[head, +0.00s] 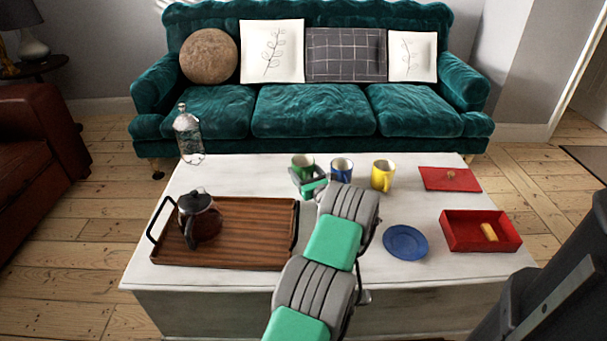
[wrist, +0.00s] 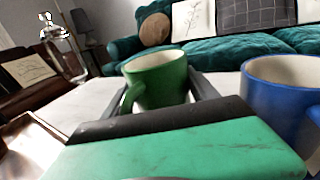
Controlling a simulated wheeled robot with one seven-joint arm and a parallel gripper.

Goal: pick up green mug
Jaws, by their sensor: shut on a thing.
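The green mug (wrist: 160,82) stands upright between the fingers of my gripper (wrist: 165,95) in the wrist view, its handle toward the lower left. In the head view the green mug (head: 302,161) is at the back middle of the white table, partly hidden by my gripper (head: 308,180). My gripper is shut on the mug. Whether the mug touches the tabletop is hard to tell.
A blue mug (head: 342,170) stands close to the right of the green one, then a yellow mug (head: 383,175). A wooden tray (head: 260,225) holds a dark teapot (head: 199,218). A blue plate (head: 405,242) and red box (head: 480,240) lie right.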

